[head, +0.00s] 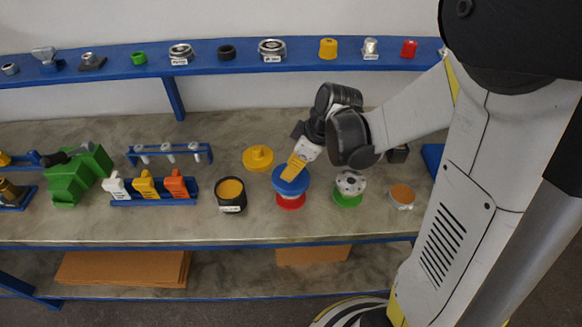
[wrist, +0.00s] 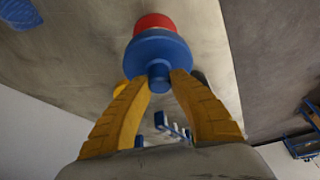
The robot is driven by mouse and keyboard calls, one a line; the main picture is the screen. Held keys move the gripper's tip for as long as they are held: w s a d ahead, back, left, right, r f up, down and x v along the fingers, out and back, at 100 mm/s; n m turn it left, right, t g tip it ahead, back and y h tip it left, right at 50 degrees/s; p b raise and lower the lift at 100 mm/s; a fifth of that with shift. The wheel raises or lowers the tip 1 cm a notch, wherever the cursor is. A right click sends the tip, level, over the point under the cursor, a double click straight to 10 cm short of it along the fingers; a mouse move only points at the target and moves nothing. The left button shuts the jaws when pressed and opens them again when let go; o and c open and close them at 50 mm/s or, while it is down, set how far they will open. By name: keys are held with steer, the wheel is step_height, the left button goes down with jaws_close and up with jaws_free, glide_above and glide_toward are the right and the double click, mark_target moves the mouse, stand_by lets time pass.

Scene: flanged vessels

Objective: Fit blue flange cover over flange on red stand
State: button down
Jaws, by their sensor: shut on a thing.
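The blue flange cover (head: 290,181) is a round disc with a knob; it also shows in the wrist view (wrist: 156,50). My gripper (head: 294,166) has yellow fingers shut on the cover's blue knob (wrist: 159,77) from above. The red stand (head: 290,203) is directly below the cover, and its red part shows beyond the cover in the wrist view (wrist: 154,22). A pale band shows between cover and red base in the head view. The flange top is hidden under the cover, so I cannot tell whether the cover is seated or just above it.
A yellow cover (head: 258,157) lies behind left. A black cup with yellow inside (head: 230,195) stands left, and a grey flange on a green stand (head: 349,188) stands close right. An orange-topped vessel (head: 401,196) is farther right. The bench front (head: 320,228) is clear.

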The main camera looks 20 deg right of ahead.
steer(key=shift+f+b, duration=1.05)
steer(key=shift+f, duration=0.2)
steer(key=c, duration=1.2)
jaws_free()
steer(key=v, duration=1.2)
steer(key=shift+s+a+r+m+t+h+b, duration=0.1)
steer(key=shift+s+a+r+m+t+h, duration=0.4)
steer(key=shift+s+m, duration=1.15)
steer(key=shift+s+a+r+m+t+h+b, duration=0.15)
steer(key=shift+s+a+m+t+h, duration=0.65)
steer(key=shift+s+m, duration=0.85)
steer(key=shift+s+a+r+m+t+h+b, duration=0.1)
steer(key=shift+s+a+r+m+t+h, duration=0.5)
steer(key=shift+s+m, duration=1)
steer(key=shift+w+d+f, duration=0.1)
steer(key=shift+f, duration=0.2)
